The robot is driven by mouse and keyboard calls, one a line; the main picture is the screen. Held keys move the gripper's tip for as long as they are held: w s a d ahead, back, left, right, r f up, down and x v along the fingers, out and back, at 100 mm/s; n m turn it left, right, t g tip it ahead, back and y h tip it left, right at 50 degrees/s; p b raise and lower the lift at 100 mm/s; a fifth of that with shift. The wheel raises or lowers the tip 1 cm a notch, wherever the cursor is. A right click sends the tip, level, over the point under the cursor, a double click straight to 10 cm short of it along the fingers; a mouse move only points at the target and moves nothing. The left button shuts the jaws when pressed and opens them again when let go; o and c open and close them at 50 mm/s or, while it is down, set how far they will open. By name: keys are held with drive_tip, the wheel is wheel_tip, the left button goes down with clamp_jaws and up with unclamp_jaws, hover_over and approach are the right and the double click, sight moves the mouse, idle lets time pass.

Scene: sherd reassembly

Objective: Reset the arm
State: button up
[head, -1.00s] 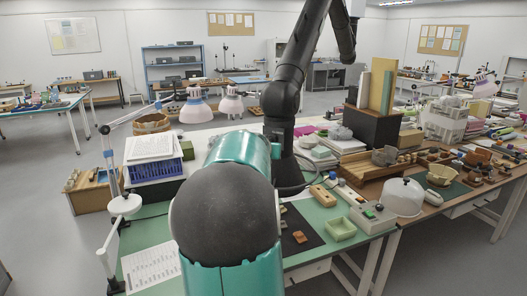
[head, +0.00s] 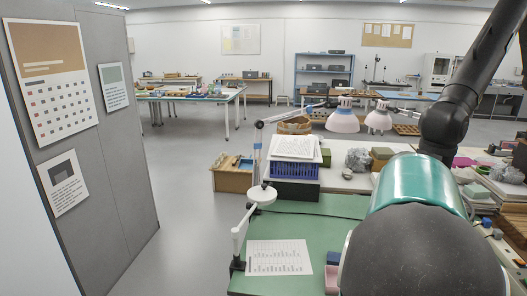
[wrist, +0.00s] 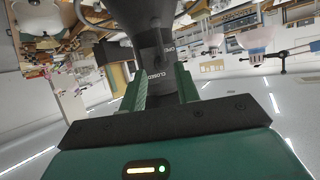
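My gripper is not visible in the head view. In the wrist view, my gripper (wrist: 163,92) shows two green fingers set apart, with a dark part marked CLOSED and OPEN seen between them. The wrist view shows the room upside down.
A green-topped workbench (head: 300,226) carries a printed sheet (head: 279,257), a blue basket with papers (head: 294,170) and a lamp arm (head: 262,194). A grey partition with posters (head: 122,140) stands at the left. Open floor (head: 185,200) lies between partition and bench.

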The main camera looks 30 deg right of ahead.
drive_tip(key=w+a+f+n+t+y, duration=0.1)
drive_tip(key=w+a+f+n+y, duration=0.2)
drive_tip(key=a, duration=1.1)
drive_tip(key=w+a+f+n+t+y, duration=0.1)
drive_tip(key=w+a+n+t+y, duration=0.3)
drive_tip(key=a, duration=1)
drive_tip(key=s+a+f+n+g+y, duration=0.1)
drive_tip(key=s+a+f+n, duration=0.1)
drive_tip(key=a, duration=0.7)
drive_tip(key=s+a+f+n+g+y, duration=0.1)
drive_tip(key=s+a+f+n+y, duration=0.1)
drive_tip(key=a, duration=0.8)
drive_tip(key=s+a+f+n+g+y, duration=0.1)
drive_tip(key=s+a, duration=0.4)
drive_tip(key=a, duration=0.5)
wheel_tip(320, 180, down, 2)
drive_tip(key=n+y, duration=0.1)
drive_tip(key=n, duration=0.1)
drive_tip(key=shift+n, duration=0.4)
drive_tip(key=shift+s, duration=0.1)
